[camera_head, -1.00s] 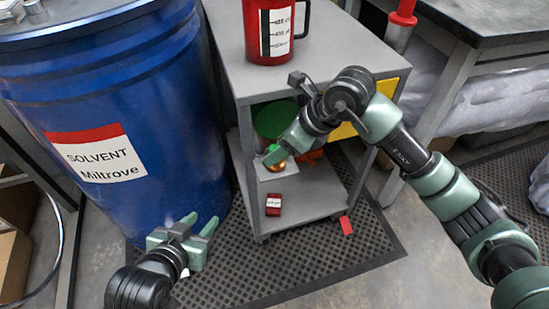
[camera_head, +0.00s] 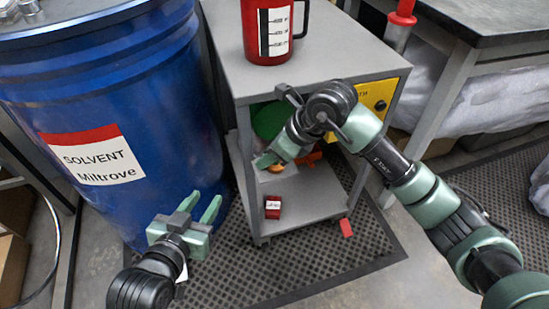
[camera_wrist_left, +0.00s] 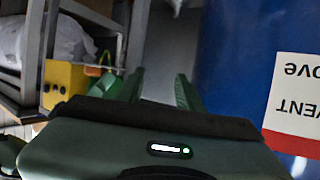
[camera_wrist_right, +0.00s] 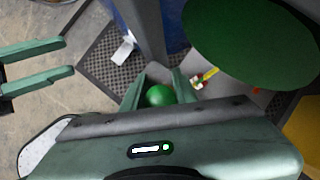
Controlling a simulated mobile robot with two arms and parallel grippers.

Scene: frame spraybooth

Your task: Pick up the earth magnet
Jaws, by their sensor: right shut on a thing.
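My right gripper (camera_head: 266,161) is inside the grey cart at its lower shelf, closed around a small green ball. The green ball (camera_wrist_right: 158,95) shows between its two fingers in the right wrist view. In the head view a small orange-copper patch (camera_head: 276,169) shows beside the fingers; I cannot tell whether it is the same ball. No label names the earth magnet, so I cannot confirm that the ball is it. My left gripper (camera_head: 200,208) is open and empty in front of the cart and the blue drum; its spread fingers show in the left wrist view (camera_wrist_left: 159,88).
The grey cart (camera_head: 225,75) holds a red mug (camera_head: 267,35) on top. A blue solvent drum (camera_head: 170,120) stands left. A red tag (camera_head: 346,228) lies by the cart's foot.

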